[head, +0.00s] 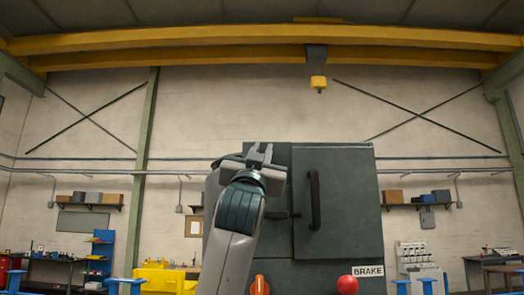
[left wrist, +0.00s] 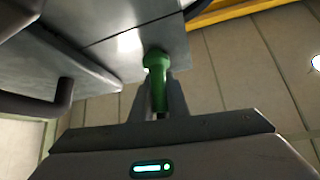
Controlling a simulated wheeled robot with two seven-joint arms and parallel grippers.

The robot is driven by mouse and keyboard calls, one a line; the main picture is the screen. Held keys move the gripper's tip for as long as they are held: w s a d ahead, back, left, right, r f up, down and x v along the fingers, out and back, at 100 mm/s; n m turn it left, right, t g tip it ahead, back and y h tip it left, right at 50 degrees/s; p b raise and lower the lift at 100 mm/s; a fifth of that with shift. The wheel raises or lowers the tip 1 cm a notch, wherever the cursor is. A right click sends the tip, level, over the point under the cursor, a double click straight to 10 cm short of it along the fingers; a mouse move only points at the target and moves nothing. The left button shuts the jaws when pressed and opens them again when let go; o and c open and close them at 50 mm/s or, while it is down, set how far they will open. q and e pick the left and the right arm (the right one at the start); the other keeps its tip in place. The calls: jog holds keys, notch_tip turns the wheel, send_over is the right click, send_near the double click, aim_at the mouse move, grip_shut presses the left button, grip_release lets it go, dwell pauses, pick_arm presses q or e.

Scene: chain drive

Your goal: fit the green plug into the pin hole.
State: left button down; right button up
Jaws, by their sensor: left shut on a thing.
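My left gripper (head: 260,155) is raised in front of the upper left part of the dark grey-green machine housing (head: 330,150). It is shut on the green plug (left wrist: 157,72), which shows between the fingers in the left wrist view. The plug's rounded green head points away from the wrist, and behind it is a grey panel of the housing (left wrist: 105,50). I cannot tell whether the plug touches that panel. The plug cannot be made out in the head view. The pin hole is not visible in either view. My right gripper is not in view.
The housing door has a dark vertical handle (head: 314,200), also seen in the left wrist view (left wrist: 65,95). Below are an orange switch (head: 260,286), a red knob (head: 347,285) and a BRAKE label (head: 368,271). A yellow crane hook block (head: 318,82) hangs above.

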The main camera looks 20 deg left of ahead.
pick_arm(q)
jog(key=shift+w, duration=0.1)
jog(key=c, duration=1.6)
grip_release()
jog(key=shift+c, duration=0.2)
jog(key=shift+b+v, duration=0.6)
jog(key=shift+v, duration=0.15)
jog(key=b+v, duration=0.8)
jog(key=v, duration=0.7)
jog(key=shift+s+f, duration=0.3)
jog(key=shift+c, duration=0.2)
